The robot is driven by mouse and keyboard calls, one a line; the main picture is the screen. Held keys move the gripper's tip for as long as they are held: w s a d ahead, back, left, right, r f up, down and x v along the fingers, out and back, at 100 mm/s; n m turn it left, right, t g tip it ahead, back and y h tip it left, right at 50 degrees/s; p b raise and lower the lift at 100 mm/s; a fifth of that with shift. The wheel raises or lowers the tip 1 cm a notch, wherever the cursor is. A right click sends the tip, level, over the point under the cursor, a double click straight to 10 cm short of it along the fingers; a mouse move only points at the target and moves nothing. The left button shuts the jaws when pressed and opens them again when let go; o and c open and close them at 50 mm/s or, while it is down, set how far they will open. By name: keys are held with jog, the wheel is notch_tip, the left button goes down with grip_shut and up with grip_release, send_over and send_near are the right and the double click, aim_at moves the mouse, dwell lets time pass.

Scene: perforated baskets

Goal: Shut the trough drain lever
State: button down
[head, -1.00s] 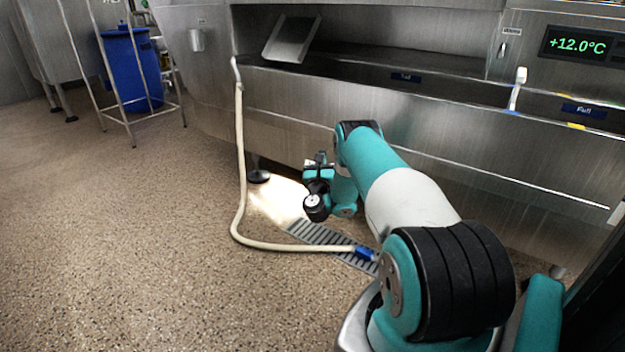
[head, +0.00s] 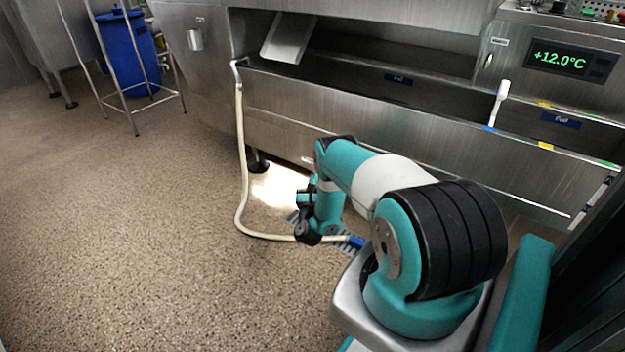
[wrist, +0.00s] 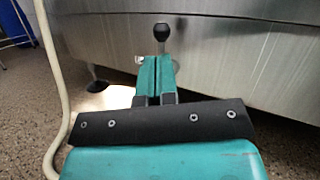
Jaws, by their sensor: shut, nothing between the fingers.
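The trough (head: 400,108) is a long stainless steel basin along the wall in the head view. A lever with a round black knob (wrist: 161,31) on a short metal stem stands upright in the wrist view, in front of the steel wall; I take it to be the drain lever. My gripper (wrist: 155,62) has teal fingers closed together, with nothing between them. The fingertips point at the lever and overlap the foot of its stem in the picture; I cannot tell whether they touch. In the head view I cannot make out the lever, and my arm covers part of the trough's lower front.
A cream hose (head: 243,170) hangs from the trough and runs along the floor past a drain grate (head: 333,248). It also shows at the left of the wrist view (wrist: 52,70). A blue barrel (head: 128,52) stands at the far left. The floor on the left is open.

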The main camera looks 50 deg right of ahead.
jog(key=shift+r+p+v, duration=0.2)
jog(key=shift+p+v, duration=0.95)
jog(key=shift+p, duration=0.5)
jog(key=shift+r+p+v, duration=0.2)
jog(key=shift+p+v, duration=0.95)
jog(key=shift+p, duration=0.45)
jog(key=shift+a, duration=0.15)
